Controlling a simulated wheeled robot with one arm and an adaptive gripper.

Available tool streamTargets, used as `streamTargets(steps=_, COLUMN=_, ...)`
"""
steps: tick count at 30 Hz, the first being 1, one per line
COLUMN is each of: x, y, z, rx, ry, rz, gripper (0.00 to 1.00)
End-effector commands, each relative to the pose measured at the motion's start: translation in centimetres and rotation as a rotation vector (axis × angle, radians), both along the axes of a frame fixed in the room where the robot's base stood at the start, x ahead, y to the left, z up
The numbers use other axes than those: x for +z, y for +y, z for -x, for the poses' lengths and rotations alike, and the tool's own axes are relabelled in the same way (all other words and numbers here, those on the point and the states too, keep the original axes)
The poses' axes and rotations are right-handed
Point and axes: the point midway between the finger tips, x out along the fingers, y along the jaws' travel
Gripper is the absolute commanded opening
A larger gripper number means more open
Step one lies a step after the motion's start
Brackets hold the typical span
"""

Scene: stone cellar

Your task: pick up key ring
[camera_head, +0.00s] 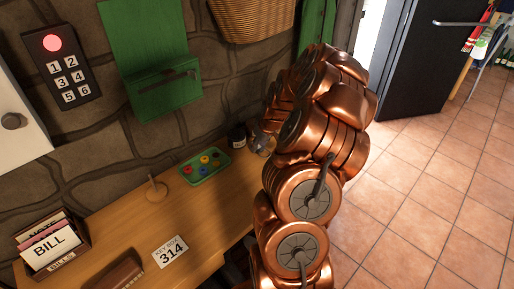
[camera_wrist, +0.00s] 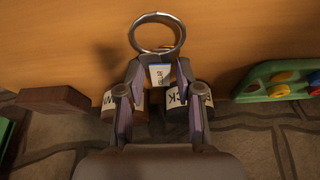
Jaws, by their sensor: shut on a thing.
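The key ring is a dark metal ring (camera_wrist: 136,34) with a small white and blue tag (camera_wrist: 160,76), seen at the top middle of the wrist view. My gripper (camera_wrist: 157,70) is shut on it, with the tag between the fingertips and the ring standing out beyond them. I cannot tell how far the ring is above the wooden desk (camera_wrist: 60,50). In the head view my copper arm hides most of the desk's right end, and the key ring cannot be made out there.
Two labelled jars, one brown (camera_wrist: 108,114) and one black (camera_wrist: 176,131), stand close behind the fingers. The stone wall is close behind.

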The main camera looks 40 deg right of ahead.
Motion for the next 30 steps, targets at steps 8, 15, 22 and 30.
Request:
streamTargets(steps=8, x=0.0, y=0.0, z=0.0, rx=0.000, ry=0.000, rz=0.000, gripper=0.00)
streamTargets(steps=15, x=0.1, y=0.0, z=0.0, rx=0.000, ry=-0.001, rz=0.001, gripper=0.00)
streamTargets(steps=22, x=1.4, y=0.0, z=-0.1, rx=0.000, ry=-0.003, rz=0.003, gripper=0.00)
streamTargets(steps=30, x=3.5, y=0.1, z=0.3, rx=-0.001, ry=-0.002, rz=0.001, gripper=0.00)
